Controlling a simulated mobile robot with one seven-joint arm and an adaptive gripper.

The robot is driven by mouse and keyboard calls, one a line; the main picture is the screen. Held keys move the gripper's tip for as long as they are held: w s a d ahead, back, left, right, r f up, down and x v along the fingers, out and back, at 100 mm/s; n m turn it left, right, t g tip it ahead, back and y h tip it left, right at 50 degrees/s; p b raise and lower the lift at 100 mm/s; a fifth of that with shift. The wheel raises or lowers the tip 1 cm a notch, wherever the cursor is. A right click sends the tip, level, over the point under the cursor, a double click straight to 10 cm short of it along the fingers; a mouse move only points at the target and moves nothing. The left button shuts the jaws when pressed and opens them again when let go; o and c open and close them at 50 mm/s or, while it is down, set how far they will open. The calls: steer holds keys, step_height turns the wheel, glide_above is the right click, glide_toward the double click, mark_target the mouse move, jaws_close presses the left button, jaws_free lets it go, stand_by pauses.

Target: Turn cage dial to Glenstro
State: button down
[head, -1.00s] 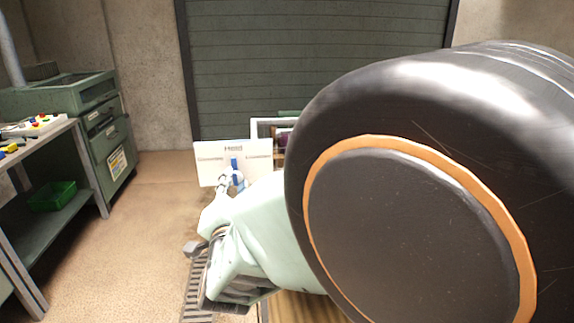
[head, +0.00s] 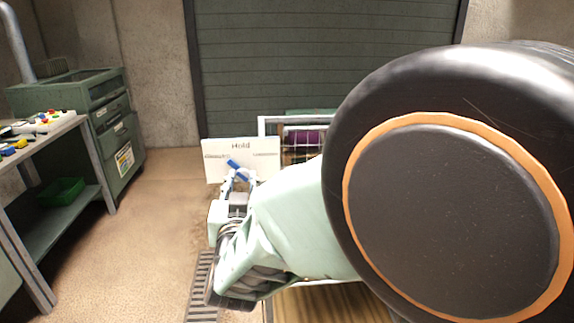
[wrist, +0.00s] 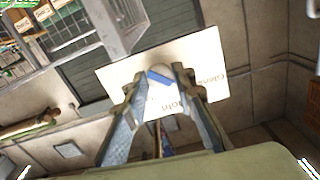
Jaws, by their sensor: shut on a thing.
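The cage dial is a blue bar handle (head: 237,164) on a white panel (head: 267,168) in front of the cage. In the head view the bar leans, its upper end to the left of upright. "Hold" is printed at the panel's top; the side labels are too small to read there. In the wrist view the blue handle (wrist: 160,77) sits between my fingertips, with part of a "Glens…" label on the panel (wrist: 120,76) to its right. My gripper (head: 239,173) is shut on the handle. My fingers hide part of the dial.
A wire cage (head: 302,128) with purple inside stands behind the panel, before a dark shutter (head: 320,60). A workbench (head: 50,135) with small coloured parts and a green cabinet (head: 115,125) stand left. The floor between is clear. My arm blocks the right side.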

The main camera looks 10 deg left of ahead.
steer(key=shift+r+n, duration=0.1)
steer(key=shift+n, duration=0.4)
steer(key=c, duration=1.6)
jaws_free()
steer(key=v, duration=0.7)
steer(key=shift+s, duration=0.25)
steer(key=shift+w+d, duration=0.1)
